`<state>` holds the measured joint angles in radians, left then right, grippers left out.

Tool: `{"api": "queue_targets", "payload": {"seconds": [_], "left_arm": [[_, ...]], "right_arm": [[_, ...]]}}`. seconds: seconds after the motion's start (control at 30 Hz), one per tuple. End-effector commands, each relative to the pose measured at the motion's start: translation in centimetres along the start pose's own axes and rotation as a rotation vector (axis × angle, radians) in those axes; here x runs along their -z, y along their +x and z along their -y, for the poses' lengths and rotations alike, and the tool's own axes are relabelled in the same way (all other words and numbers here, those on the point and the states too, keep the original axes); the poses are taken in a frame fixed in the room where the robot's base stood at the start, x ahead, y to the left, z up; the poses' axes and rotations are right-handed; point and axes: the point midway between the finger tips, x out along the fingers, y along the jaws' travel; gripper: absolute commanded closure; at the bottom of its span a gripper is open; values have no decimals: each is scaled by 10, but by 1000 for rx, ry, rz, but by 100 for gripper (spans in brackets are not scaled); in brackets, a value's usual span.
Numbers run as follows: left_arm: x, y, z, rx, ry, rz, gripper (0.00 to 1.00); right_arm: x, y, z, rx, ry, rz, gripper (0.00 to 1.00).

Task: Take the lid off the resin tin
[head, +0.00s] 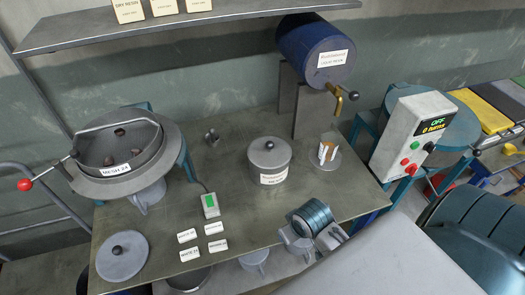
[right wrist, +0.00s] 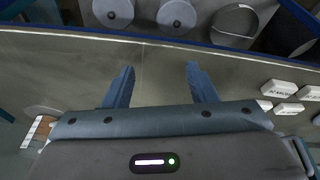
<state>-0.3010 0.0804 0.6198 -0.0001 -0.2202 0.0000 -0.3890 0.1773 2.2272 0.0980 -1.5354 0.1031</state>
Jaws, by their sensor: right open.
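The resin tin (head: 270,172) stands upright near the middle of the table in the head view. It is a grey round pot with a white label whose print is too small to read surely. Its grey lid (head: 268,151) with a small dark knob sits on top. My right gripper (right wrist: 159,67) is open and empty in the right wrist view, over bare tabletop near an edge of the table. My left gripper is in neither view.
A loose grey round lid (head: 122,256) lies at the table's front left, near a mesh sieve (head: 120,148). A blue drum (head: 315,50) with a brass tap stands behind. White label cards (head: 214,228) and a control box (head: 412,138) are nearby. A shelf (head: 170,28) overhangs the back.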

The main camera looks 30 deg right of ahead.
Motion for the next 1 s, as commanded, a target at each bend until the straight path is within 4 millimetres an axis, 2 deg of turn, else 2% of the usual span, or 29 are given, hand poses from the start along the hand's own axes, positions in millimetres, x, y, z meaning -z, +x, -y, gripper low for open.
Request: {"api": "queue_targets", "payload": {"seconds": [0.03, 0.17, 0.27, 0.33, 0.5, 0.6, 0.7, 0.83, 0.93, 1.0], "left_arm": [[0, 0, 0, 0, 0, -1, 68], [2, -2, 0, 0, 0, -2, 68], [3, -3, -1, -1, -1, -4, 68], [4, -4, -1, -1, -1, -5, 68], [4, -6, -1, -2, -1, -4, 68], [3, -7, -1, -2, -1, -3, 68], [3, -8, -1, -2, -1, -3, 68], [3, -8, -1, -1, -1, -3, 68], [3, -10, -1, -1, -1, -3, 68], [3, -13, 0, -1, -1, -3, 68]], "right_arm": [[15, -1, -3, 4, 12, -6, 48], [50, -5, -10, 19, 57, -5, 48], [83, -13, -19, 31, 101, -4, 48], [111, -22, -26, 40, 137, -2, 48], [184, -59, -51, 58, 242, 9, 48], [219, -86, -66, 64, 300, 17, 48], [243, -108, -78, 69, 345, 23, 48], [259, -127, -86, 73, 380, 30, 48], [264, -128, -89, 75, 391, 35, 48], [264, -121, -87, 77, 394, 39, 48]]}}
